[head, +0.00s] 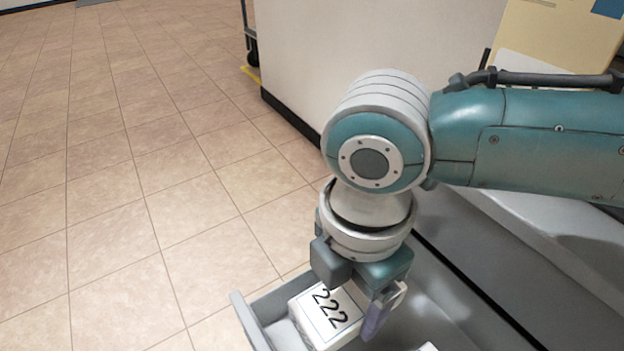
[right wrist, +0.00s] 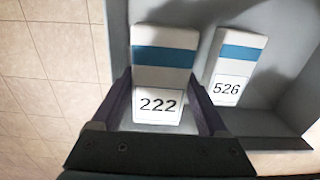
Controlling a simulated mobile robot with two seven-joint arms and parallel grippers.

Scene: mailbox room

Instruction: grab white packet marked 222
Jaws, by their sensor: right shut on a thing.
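The white packet marked 222 (head: 322,318) lies in a grey open drawer or tray at the bottom of the head view. It also shows in the right wrist view (right wrist: 164,80), white with a blue band and its number label towards the gripper. My right gripper (head: 372,312) points down at the packet. In the right wrist view its two purple fingers (right wrist: 160,98) stand on either side of the packet, shut on it. The gripper hides part of the packet in the head view. My left gripper is not in view.
A second white packet marked 526 (right wrist: 235,68) lies to the right of the 222 packet, with a gap between. The grey tray's walls (head: 258,326) rise around them. Beige tiled floor (head: 130,190) is open to the left. A pale wall or counter (head: 350,50) stands behind.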

